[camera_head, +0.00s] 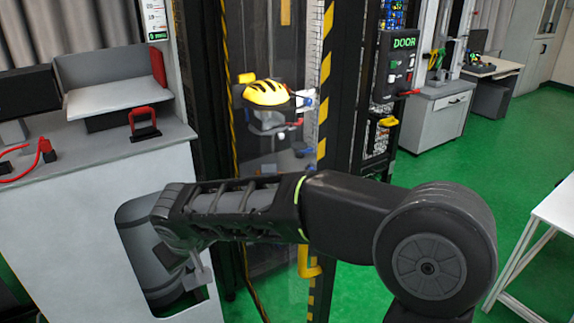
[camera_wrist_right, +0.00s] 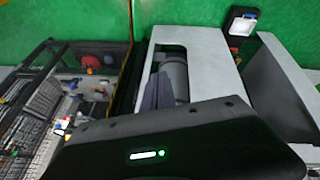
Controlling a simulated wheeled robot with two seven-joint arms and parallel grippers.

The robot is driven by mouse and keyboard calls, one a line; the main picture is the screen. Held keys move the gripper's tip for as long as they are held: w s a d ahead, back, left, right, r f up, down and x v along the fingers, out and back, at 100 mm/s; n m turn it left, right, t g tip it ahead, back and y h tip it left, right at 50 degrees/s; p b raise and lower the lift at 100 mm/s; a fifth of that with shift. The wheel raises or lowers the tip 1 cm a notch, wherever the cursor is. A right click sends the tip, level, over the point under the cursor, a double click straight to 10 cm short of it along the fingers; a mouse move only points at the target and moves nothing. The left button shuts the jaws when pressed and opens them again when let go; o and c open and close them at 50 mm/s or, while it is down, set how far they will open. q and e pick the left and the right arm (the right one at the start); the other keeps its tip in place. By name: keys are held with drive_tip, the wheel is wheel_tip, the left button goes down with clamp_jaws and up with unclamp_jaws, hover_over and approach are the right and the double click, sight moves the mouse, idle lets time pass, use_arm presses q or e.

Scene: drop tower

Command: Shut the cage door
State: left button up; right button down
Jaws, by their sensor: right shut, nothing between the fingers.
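The cage door appears as a tall clear panel (camera_head: 275,165) with a yellow-and-black striped edge (camera_head: 326,60) in the head view. A yellow handle (camera_head: 309,263) shows low beside that edge, partly behind my right arm. A yellow helmet (camera_head: 268,93) shows behind the panel. I cannot tell how far the door stands open. My right arm crosses in front of the tower from right to left. My right gripper (camera_head: 190,272) is shut and empty, left of the handle, near the white cabinet's opening. My left gripper is not in view.
A white cabinet (camera_head: 80,210) with a grey cylinder in its opening stands at the left. The cabinet (camera_wrist_right: 210,75) also shows in the right wrist view. A DOOR control box (camera_head: 398,65) hangs right of the cage. A white table (camera_head: 555,215) stands at right; green floor (camera_head: 480,150) is clear between.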

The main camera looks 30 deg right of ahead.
use_arm(q)
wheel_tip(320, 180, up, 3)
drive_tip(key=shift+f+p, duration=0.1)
drive_tip(key=shift+p, duration=0.35)
use_arm(e)
drive_tip(key=s+d+r+m+h, duration=0.2)
drive_tip(key=d+r, duration=0.4)
drive_tip(key=d, duration=0.1)
drive_tip(key=s+d+r+m+g+h, duration=0.1)
drive_tip(key=s+d+r+m+h, duration=0.1)
drive_tip(key=d+r, duration=0.4)
drive_tip(key=shift+s+d+r+m+g+h, duration=0.35)
drive_tip(key=shift+r+m+h, duration=0.2)
drive_tip(key=shift+m+h, duration=0.2)
drive_tip(key=shift+w+d+f, duration=0.1)
drive_tip(key=shift+w, duration=0.05)
use_arm(q)
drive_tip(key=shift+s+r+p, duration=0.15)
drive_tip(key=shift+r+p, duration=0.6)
drive_tip(key=shift+p, duration=0.15)
use_arm(e)
drive_tip(key=w+d+f, duration=0.2)
drive_tip(key=d+f, duration=0.6)
drive_tip(key=d, duration=0.1)
drive_tip(key=shift+w, duration=0.25)
drive_tip(key=shift+d, duration=0.15)
